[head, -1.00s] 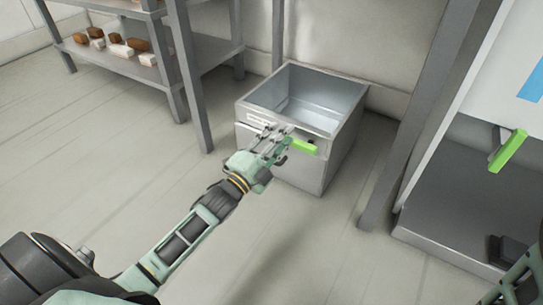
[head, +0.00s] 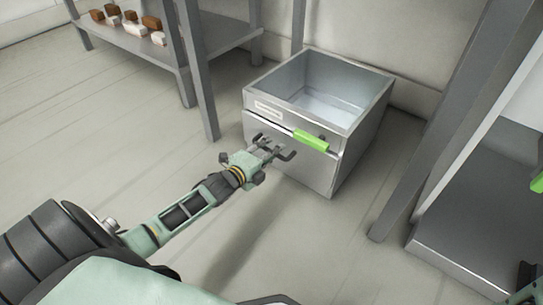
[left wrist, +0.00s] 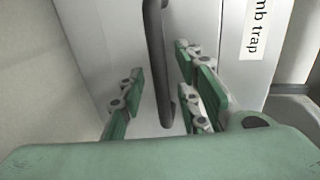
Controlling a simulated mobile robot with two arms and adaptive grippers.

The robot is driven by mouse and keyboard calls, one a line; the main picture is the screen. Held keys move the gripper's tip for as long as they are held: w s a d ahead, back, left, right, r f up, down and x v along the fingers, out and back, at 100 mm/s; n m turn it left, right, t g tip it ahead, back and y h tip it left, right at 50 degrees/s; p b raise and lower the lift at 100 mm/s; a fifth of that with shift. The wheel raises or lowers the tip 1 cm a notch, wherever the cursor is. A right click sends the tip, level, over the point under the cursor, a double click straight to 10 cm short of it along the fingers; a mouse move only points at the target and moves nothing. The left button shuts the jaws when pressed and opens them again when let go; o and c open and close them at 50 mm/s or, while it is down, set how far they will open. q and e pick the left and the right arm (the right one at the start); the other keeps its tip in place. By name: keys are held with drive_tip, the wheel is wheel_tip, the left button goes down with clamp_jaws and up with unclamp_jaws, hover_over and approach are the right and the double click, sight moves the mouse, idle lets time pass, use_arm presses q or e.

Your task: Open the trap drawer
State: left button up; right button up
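The trap drawer's front (head: 300,170) is the grey metal face of an open-topped box on the floor. A white label (head: 268,107) sits on its upper left, and in the left wrist view the label (left wrist: 257,28) partly reads "mb trap". My left gripper (head: 272,147) is at this front. In the left wrist view its green fingers (left wrist: 158,92) are apart, with a dark bar handle (left wrist: 155,65) between them. I see a gap between bar and fingers. The front looks flush with the box.
A grey post (head: 432,130) and a low metal unit (head: 470,215) stand to the right. A shelf with small blocks (head: 130,22) stands back left. The floor in front is clear.

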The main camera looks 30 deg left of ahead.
use_arm(q)
drive_tip(key=shift+w, duration=0.15)
drive_tip(key=shift+c, duration=0.4)
clamp_jaws()
